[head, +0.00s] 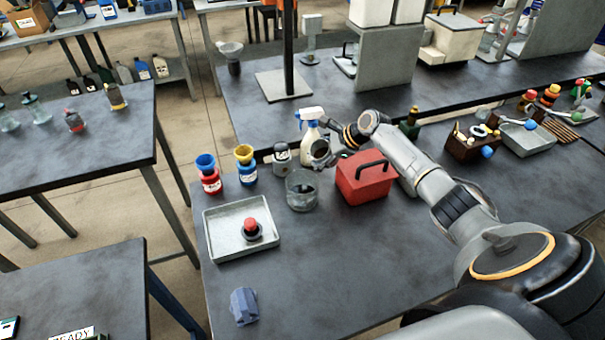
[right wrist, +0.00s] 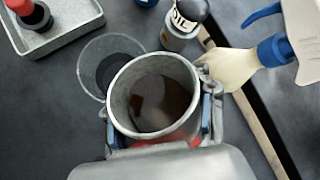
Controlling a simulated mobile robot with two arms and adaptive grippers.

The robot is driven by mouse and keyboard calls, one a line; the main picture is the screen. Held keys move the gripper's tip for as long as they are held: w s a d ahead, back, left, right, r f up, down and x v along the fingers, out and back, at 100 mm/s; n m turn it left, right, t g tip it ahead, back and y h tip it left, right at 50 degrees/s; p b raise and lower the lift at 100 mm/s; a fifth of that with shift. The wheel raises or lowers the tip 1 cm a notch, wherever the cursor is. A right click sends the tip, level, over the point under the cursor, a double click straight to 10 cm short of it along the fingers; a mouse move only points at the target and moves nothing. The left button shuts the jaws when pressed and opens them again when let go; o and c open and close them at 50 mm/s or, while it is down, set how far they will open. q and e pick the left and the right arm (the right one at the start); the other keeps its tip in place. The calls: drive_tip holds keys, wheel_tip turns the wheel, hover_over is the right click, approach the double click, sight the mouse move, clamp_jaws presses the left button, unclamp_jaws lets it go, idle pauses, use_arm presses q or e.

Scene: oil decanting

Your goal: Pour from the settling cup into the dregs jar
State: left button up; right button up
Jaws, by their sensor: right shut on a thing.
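My right gripper (right wrist: 160,118) is shut around the settling cup (right wrist: 120,125), a grey round cup with dark brown liquid inside. In the head view the cup (head: 320,150) and the right gripper (head: 325,157) are small and partly confused with each other. The cup is held in the air just above and behind the clear glass dregs jar (head: 301,203). In the right wrist view the jar (right wrist: 88,72) shows left of the cup, partly hidden by it, with a dark bottom. I see no liquid flowing. My left gripper is out of view.
A red toolbox (head: 364,185) stands right of the jar. Oil bottle (head: 281,158) and white spray bottle (head: 309,143) stand behind. A metal tray (head: 222,243) holds a red-topped item. A blue-grey block (head: 244,306) lies in front; the bench around it is clear.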

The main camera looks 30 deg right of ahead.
drive_tip(key=shift+a+r+n+h+p, duration=0.15)
drive_tip(key=shift+r+n+h+p, duration=0.3)
drive_tip(key=shift+h, duration=0.35)
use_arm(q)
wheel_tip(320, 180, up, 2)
use_arm(e)
drive_tip(key=shift+h, duration=0.4)
drive_tip(key=shift+r+h, duration=0.15)
drive_tip(key=shift+h, duration=0.25)
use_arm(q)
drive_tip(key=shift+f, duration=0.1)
use_arm(e)
drive_tip(key=shift+d+f+n+h+b, duration=0.2)
drive_tip(key=shift+f+n+h+b, duration=0.25)
drive_tip(key=shift+f+h+b, duration=0.2)
drive_tip(key=shift+r+h, duration=0.25)
use_arm(q)
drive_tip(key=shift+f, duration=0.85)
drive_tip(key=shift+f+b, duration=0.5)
drive_tip(key=shift+b, duration=0.1)
use_arm(e)
drive_tip(key=shift+r+h, duration=0.2)
drive_tip(key=shift+h, duration=0.3)
drive_tip(key=shift+n, duration=0.3)
